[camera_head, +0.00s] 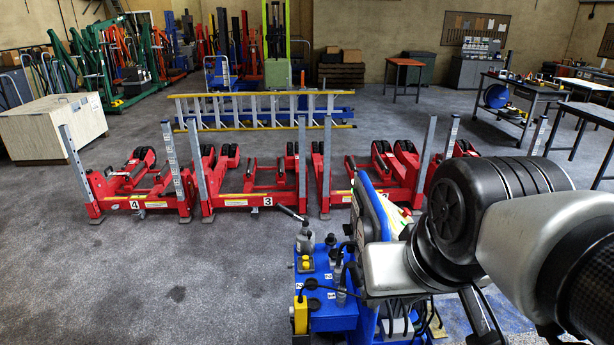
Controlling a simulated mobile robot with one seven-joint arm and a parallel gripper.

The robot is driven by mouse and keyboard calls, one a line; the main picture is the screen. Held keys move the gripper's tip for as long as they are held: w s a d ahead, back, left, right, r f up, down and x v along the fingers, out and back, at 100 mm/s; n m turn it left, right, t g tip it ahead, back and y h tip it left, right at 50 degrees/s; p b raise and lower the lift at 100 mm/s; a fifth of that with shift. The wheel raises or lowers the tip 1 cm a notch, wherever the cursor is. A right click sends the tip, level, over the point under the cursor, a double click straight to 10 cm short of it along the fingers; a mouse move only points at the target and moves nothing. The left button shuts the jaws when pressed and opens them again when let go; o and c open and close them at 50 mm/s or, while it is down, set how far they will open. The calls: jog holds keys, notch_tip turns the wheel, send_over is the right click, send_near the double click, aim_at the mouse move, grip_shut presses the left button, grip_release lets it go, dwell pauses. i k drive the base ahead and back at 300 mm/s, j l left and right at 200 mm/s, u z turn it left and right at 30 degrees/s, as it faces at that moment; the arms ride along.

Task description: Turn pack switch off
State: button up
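A blue hydraulic power pack (335,318) stands at the bottom centre, close to me. A yellow box (300,316) with a black top is on its left front corner. A yellow knob (305,263), a grey fitting with a dark lever (293,215) and black cables show on its top. I cannot tell which part is the pack switch or how it is set. My silver and black arm reaches in from the right and covers the pack's right side. I cannot make out my gripper's fingers or any contact with the pack.
Several red wheel-lift columns (255,200), numbered, stand in a row behind the pack. The floor at the lower left is clear.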

aim_at(348, 229)
jog(key=k, duration=0.55)
jog(key=k+z, duration=0.1)
jog(key=z, duration=1.3)
jog(key=i+j+z, duration=0.1)
jog(key=j, duration=1)
jog(key=j+z, duration=0.1)
jog(key=j, duration=0.95)
jog(key=i+j, duration=0.4)
jog(key=i, duration=0.1)
